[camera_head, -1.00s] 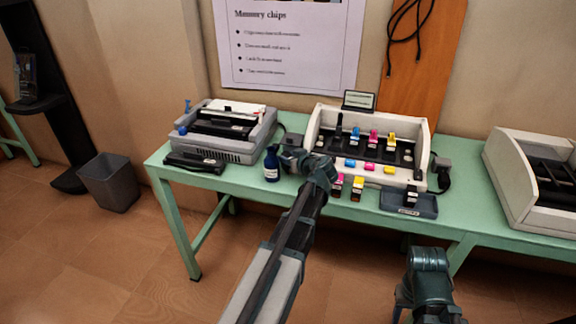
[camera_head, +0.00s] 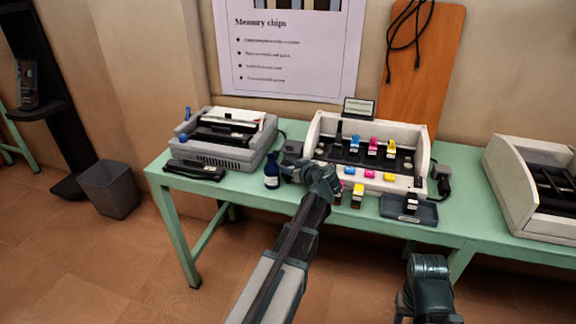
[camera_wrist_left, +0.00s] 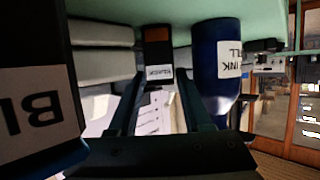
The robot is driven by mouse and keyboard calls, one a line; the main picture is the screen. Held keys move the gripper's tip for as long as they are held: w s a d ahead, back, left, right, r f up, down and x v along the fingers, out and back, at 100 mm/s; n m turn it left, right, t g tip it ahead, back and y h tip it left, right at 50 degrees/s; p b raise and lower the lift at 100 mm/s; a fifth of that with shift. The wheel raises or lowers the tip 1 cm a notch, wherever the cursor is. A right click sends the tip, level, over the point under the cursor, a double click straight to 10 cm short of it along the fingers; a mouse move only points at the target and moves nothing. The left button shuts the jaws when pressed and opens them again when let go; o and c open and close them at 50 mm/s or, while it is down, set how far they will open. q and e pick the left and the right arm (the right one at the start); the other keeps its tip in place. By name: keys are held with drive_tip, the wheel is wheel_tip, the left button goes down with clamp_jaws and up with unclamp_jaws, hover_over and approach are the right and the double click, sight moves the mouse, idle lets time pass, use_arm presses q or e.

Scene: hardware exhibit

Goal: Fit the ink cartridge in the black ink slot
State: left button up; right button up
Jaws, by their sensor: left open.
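My left gripper (camera_head: 297,170) is open at the table's front, between the blue ink bottle (camera_head: 271,168) and the printer (camera_head: 312,130). In the left wrist view, which is upside down, a dark cartridge (camera_wrist_left: 157,52) with a brown band and a small white label shows between the open fingers (camera_wrist_left: 160,100); they do not grip it. The gripper hides it in the head view. The bottle (camera_wrist_left: 218,65) is just beside one finger. The printer holds blue, magenta and yellow cartridges in a dark carriage; a dark upright piece (camera_head: 339,133) stands at its left end. The black slot is not clear.
A yellow cartridge (camera_head: 357,197) stands before the printer. A dark tray (camera_head: 425,212) holds a black cartridge (camera_head: 411,203). A large dark labelled object (camera_wrist_left: 35,95) is close to the wrist camera.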

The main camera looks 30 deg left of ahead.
use_arm(q)
drive_tip(key=p+v, duration=0.3)
drive_tip(key=v, duration=0.6)
drive_tip(key=shift+s+d+r, duration=0.15)
drive_tip(key=shift+o, duration=0.3)
drive_tip(key=shift+s+d+r, duration=0.1)
drive_tip(key=shift+s+d, duration=0.1)
drive_tip(key=shift+d, duration=0.2)
